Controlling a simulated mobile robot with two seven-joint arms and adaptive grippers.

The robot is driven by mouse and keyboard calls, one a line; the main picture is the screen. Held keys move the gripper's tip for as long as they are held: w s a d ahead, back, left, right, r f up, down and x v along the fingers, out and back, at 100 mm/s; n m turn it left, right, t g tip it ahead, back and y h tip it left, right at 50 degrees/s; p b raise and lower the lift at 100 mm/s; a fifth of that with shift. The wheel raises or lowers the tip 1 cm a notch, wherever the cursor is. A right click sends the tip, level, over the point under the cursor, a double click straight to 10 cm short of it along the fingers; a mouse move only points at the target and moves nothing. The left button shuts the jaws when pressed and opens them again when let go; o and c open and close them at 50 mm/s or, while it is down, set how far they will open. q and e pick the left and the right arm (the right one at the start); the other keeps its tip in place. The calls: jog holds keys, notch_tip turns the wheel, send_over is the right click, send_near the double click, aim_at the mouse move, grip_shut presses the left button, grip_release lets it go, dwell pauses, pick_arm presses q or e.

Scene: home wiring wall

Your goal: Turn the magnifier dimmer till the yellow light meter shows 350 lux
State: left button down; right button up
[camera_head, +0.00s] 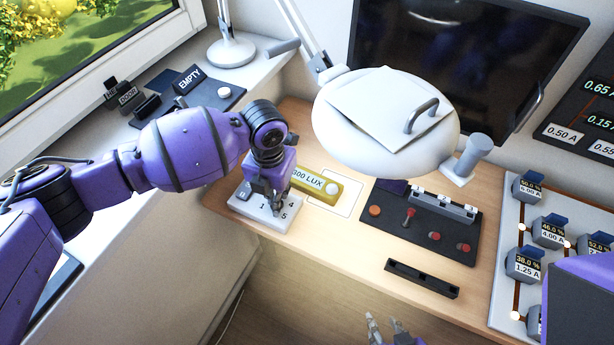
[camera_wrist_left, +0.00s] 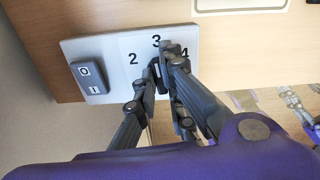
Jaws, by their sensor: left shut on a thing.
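The magnifier dimmer is a white plate (camera_head: 252,211) with printed numbers and a dark rocker switch at the front left of the desk. It also shows in the left wrist view (camera_wrist_left: 118,78), with 2, 3 and 4 readable. My left gripper (camera_head: 272,200) is over the plate, shut on the dimmer knob; its fingers (camera_wrist_left: 163,68) hide most of the knob. The yellow light meter (camera_head: 318,187) lies just right of the plate. Its display appears to read 300 LUX, its first digit partly hidden by my gripper. My right gripper (camera_head: 385,330) is open and empty below the desk's front edge.
The magnifier lamp (camera_head: 345,140) with its white head hangs above the meter. Right of it are a dark panel (camera_head: 395,228) with red and orange controls, a black bar (camera_head: 422,278) and a wired board (camera_head: 508,265).

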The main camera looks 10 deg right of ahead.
pick_arm(q)
jog(key=shift+m, duration=1)
pick_arm(e)
jog(key=shift+s+f, duration=0.15)
jog(key=shift+f, duration=0.2)
pick_arm(q)
jog(key=shift+m+b, duration=0.35)
jog(key=shift+m, duration=0.65)
pick_arm(e)
jog(key=shift+s+f, duration=0.2)
jog(key=shift+f, duration=0.05)
pick_arm(q)
jog(key=c, duration=1.8)
grip_release()
pick_arm(e)
jog(key=shift+s, duration=0.1)
pick_arm(q)
jog(key=shift+o, duration=0.2)
